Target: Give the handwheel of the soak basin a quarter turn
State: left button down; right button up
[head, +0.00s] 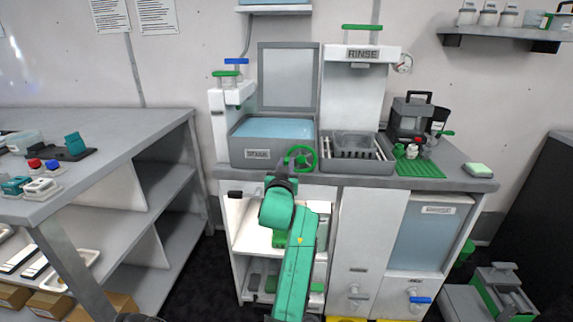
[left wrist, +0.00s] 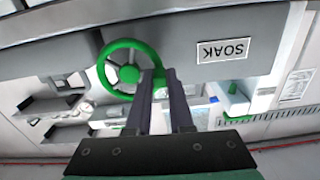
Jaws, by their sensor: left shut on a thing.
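The soak basin (head: 250,156) is a grey tub of pale blue liquid with a SOAK label on its front and its lid standing up behind. Its green handwheel (head: 314,160) is at the front right corner of the basin. In the left wrist view the handwheel (left wrist: 104,78) shows as a ring with spokes and a round hub. My left gripper (left wrist: 161,80) is shut on the right part of the wheel's rim as that view shows it. In the head view the left gripper (head: 289,171) reaches the wheel from below and hides its lower left part. My right gripper is not in view.
Right of the basin stand the RINSE station (head: 362,55) with a rack, a green mat (head: 420,169) with small parts and a dark container (head: 408,117). A grey shelf table (head: 120,125) with small items is at left. Open cabinet shelves lie below the basin.

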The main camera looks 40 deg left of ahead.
pick_arm(q)
jog(key=shift+f+n, duration=0.2)
jog(key=shift+n, duration=0.2)
jog(key=c, duration=0.8)
grip_release()
